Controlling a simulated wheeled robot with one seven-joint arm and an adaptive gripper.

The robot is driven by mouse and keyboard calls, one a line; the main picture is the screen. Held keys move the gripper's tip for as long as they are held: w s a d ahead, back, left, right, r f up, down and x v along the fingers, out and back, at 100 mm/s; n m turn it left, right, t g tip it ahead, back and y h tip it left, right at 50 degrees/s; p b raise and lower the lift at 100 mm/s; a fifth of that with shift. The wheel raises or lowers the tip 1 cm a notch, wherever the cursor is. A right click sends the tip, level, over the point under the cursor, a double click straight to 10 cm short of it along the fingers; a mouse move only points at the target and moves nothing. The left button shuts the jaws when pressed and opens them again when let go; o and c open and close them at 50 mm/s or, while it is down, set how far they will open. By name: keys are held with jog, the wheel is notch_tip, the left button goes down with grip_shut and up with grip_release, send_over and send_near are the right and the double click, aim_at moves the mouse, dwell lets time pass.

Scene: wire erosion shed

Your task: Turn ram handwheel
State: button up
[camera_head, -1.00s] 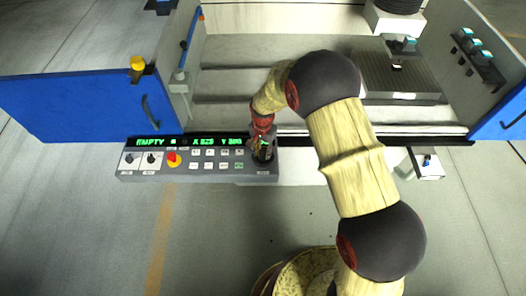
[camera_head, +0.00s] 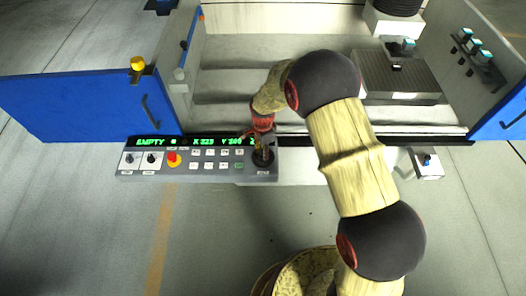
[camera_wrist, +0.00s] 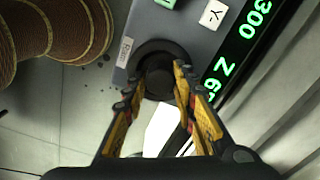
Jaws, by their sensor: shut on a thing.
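The ram handwheel (camera_head: 264,160) is a dark round wheel at the right end of the grey control panel (camera_head: 205,173). In the wrist view the black handwheel (camera_wrist: 150,47) shows top centre, with a round knob in its middle. My gripper (camera_head: 262,150) reaches down onto it from above in the head view and partly hides it. In the wrist view my gripper (camera_wrist: 158,80) has its yellow and black fingers on both sides of the knob, shut on the wheel. The exact contact at the fingertips is partly hidden.
The panel carries a green-lit display (camera_head: 205,142), a red and yellow stop button (camera_head: 173,159) and several keys. A blue door (camera_head: 70,105) stands open at the left. The machine's basin, with a slotted table (camera_head: 398,75), lies behind. The floor in front is clear.

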jog(key=shift+w, duration=0.1)
dwell(0.3)
jog(key=o, duration=1.2)
jog(key=shift+c, duration=0.2)
jog(key=shift+r, duration=0.1)
notch_tip(320, 180, up, 12)
